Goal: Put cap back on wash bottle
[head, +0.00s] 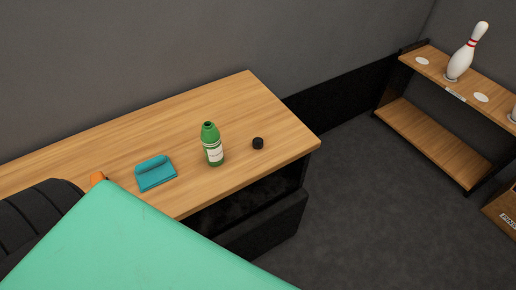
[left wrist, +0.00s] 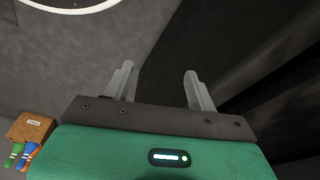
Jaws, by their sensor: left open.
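The green wash bottle (head: 211,146) with a white label stands upright on the wooden table (head: 250,95), its dark mouth uncovered. A small black cap (head: 258,143) lies on the table just right of the bottle, apart from it, near the table's right end. My left gripper (left wrist: 158,84) shows in the left wrist view, its two fingers apart with nothing between them, over dark floor; neither bottle nor cap shows there. In the head view a large green part of mine covers the lower left, and no gripper fingers show. My right gripper is not in view.
A wooden shelf (head: 430,134) with a white bowling pin (head: 466,52) stands at right. A box (left wrist: 31,127) sits on the floor beside colourful items.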

